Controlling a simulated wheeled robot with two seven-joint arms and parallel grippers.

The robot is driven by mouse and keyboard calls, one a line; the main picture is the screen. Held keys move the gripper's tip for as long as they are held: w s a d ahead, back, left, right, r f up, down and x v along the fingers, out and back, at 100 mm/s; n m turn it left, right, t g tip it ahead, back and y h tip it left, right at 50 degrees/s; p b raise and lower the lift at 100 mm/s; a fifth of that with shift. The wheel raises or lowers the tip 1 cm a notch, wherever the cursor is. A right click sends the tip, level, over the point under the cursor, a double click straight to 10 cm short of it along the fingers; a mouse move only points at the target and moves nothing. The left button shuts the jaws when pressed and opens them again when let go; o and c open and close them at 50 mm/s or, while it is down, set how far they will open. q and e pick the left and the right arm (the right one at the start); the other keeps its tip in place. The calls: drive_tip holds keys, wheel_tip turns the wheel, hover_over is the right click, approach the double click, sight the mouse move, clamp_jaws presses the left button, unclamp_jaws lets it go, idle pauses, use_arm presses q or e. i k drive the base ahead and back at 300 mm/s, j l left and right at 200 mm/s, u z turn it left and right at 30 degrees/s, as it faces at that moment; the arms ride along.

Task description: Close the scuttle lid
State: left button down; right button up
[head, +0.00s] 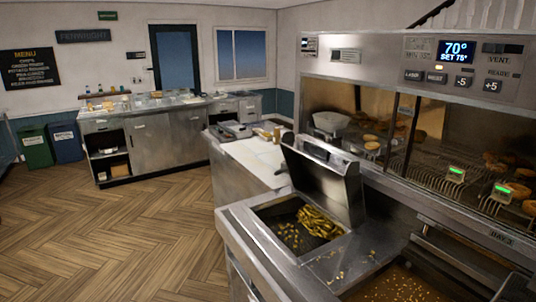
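The scuttle (266,210) is a steel well set in the range counter, right of the middle in the head view. Chips (318,222) lie in it, with smaller bits to their left. Its steel lid (328,184) stands raised and open at the back right of the well, tilted back toward the heated cabinet. A dark handle-like part (284,168) shows at the lid's left edge. Neither of my grippers is in view.
A fryer pan of brown oil (385,287) lies in front right of the scuttle. The heated cabinet (420,85) rises behind the lid on the right. A white-topped counter (255,160) adjoins at the back. Open wooden floor (120,235) lies to the left.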

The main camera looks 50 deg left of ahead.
sight(336, 186)
drive_tip(key=u, duration=1.25)
drive_tip(key=i+j+z, duration=0.15)
drive_tip(key=j, duration=0.25)
